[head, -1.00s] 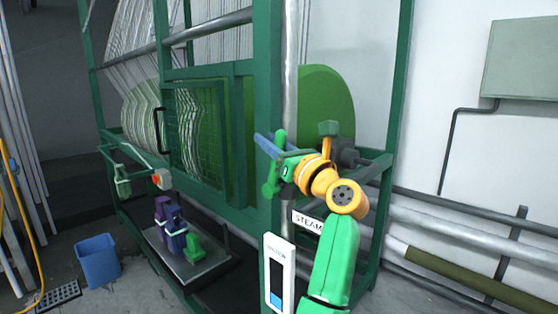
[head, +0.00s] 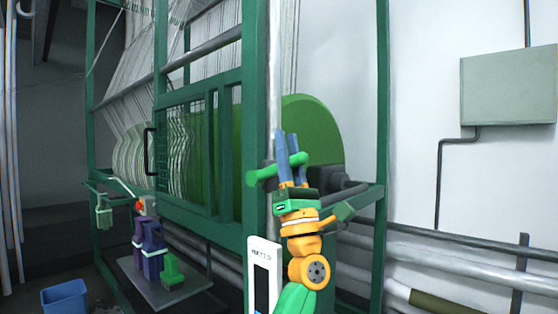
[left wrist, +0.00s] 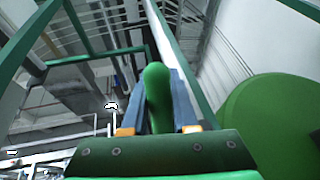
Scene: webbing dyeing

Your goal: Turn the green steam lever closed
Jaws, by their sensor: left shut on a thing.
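The green steam lever (head: 262,176) lies nearly level across the front of a pipe by the machine's corner post, its right end slightly higher. My left gripper (head: 290,160) points upward, with its two blue fingers on either side of the lever, shut on it. In the left wrist view the rounded green lever (left wrist: 157,95) stands between the blue fingers. The valve body behind the lever is mostly hidden by the gripper. My right gripper is not in view.
The green machine frame (head: 251,120) stands close at the left, with a big green disc (head: 318,130) behind the gripper. Pipes (head: 440,250) run along the right wall. A blue bin (head: 65,298) sits at lower left.

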